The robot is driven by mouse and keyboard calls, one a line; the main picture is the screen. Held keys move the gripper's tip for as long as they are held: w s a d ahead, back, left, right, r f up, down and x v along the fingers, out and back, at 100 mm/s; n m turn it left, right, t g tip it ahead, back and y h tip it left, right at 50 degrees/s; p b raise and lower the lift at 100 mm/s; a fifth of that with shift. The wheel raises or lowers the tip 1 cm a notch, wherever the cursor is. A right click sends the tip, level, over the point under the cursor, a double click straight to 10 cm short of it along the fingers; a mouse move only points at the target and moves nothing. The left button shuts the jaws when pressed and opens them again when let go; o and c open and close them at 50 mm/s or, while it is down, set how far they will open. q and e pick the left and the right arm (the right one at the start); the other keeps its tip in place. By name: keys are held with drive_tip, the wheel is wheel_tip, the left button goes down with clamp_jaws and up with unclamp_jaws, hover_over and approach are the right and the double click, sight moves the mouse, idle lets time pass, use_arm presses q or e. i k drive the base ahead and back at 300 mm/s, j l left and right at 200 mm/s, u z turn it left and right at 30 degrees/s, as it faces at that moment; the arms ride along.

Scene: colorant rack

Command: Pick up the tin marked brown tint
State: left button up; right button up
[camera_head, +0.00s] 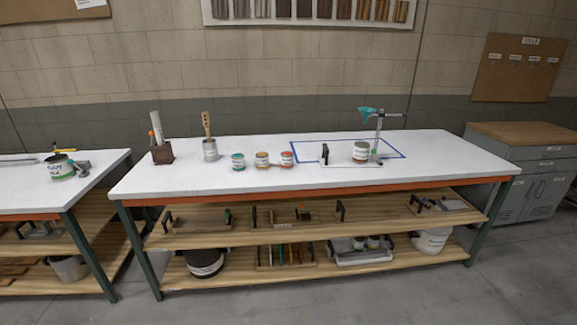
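Three small tins stand in a row on the middle of the white workbench (200,185). They are a tin with a teal top (238,161), a tin with an amber-brown top (262,160) and a tin with an orange-red top (287,159). Their labels are too small to read, so I cannot tell which is marked brown tint. A larger can with a brownish top (361,153) stands to the right, by a stand with a teal funnel (370,113). Neither of my grippers is in view.
A container with a brush (210,150) and a dark brown holder (162,154) stand left of the tins. A blue outline (398,151) marks the bench's right part. Shelves below hold buckets and trays. A second bench (30,195) stands left, a grey cabinet (535,185) right. Grey floor shows in front.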

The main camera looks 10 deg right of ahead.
sight(362, 149)
drive_tip(key=i+l+u, duration=0.1)
drive_tip(key=l, duration=0.25)
drive_tip(key=i+l, duration=0.25)
drive_tip(key=l, duration=0.15)
drive_tip(key=i+l+u, duration=0.15)
drive_tip(key=l, duration=0.25)
drive_tip(key=i+l+u, duration=0.1)
drive_tip(key=l, duration=0.3)
drive_tip(key=i+l, duration=0.25)
drive_tip(key=l, duration=0.15)
drive_tip(key=i+l+u, duration=0.15)
drive_tip(key=l, duration=0.25)
drive_tip(key=i+l+u, duration=0.1)
drive_tip(key=l, duration=0.35)
